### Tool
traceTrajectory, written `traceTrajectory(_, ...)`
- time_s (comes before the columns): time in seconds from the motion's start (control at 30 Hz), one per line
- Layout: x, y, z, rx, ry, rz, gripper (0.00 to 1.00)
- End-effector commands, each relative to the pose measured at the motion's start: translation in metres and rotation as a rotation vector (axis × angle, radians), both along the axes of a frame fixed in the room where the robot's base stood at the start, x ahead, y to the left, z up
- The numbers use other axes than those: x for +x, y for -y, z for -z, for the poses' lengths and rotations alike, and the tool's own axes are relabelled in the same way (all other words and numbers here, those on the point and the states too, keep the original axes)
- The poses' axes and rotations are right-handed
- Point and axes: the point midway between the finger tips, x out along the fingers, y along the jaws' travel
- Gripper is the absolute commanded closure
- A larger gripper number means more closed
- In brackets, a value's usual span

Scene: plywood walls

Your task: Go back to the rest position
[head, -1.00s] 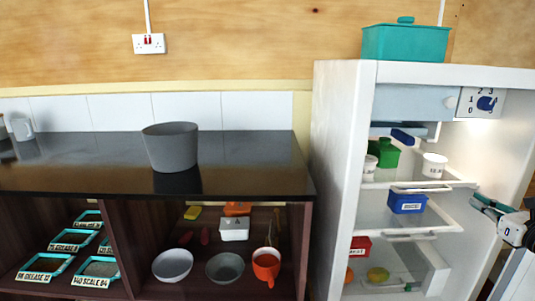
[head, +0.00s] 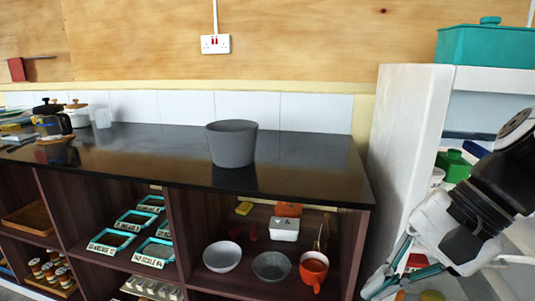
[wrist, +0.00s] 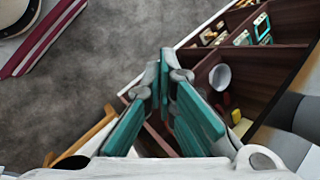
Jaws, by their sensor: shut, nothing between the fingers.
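My gripper (head: 388,280) hangs at the lower right of the head view, in front of the open fridge. Its teal-padded fingers point down and to the left, and part of my arm hides the fridge shelves. In the wrist view my gripper (wrist: 160,75) is shut and empty, with its fingertips together above the grey floor and the edge of the shelf unit.
A dark counter (head: 310,160) bears a grey bucket (head: 232,145). Its open shelves hold a white bowl (head: 222,257), a grey bowl (head: 271,266) and an orange mug (head: 313,270). The white fridge (head: 405,130) has a teal box (head: 485,45) on top. Open floor (wrist: 90,80) shows left of the fingers.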

Motion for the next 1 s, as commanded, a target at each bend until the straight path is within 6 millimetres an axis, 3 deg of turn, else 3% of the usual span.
traceTrajectory(0.03, -0.023, -0.006, 0.002, -0.074, 0.02, -0.099, 1.0)
traceTrajectory(0.1, -0.05, -0.006, 0.008, -0.172, 0.04, -0.219, 1.0)
traceTrajectory(0.2, -0.08, 0.0, 0.015, -0.292, 0.069, -0.363, 1.0)
traceTrajectory(0.4, -0.117, 0.019, 0.024, -0.478, 0.123, -0.571, 1.0)
traceTrajectory(0.6, -0.137, 0.04, 0.027, -0.622, 0.174, -0.72, 1.0)
traceTrajectory(1.0, -0.128, 0.04, -0.043, -0.643, 0.248, -0.685, 1.0)
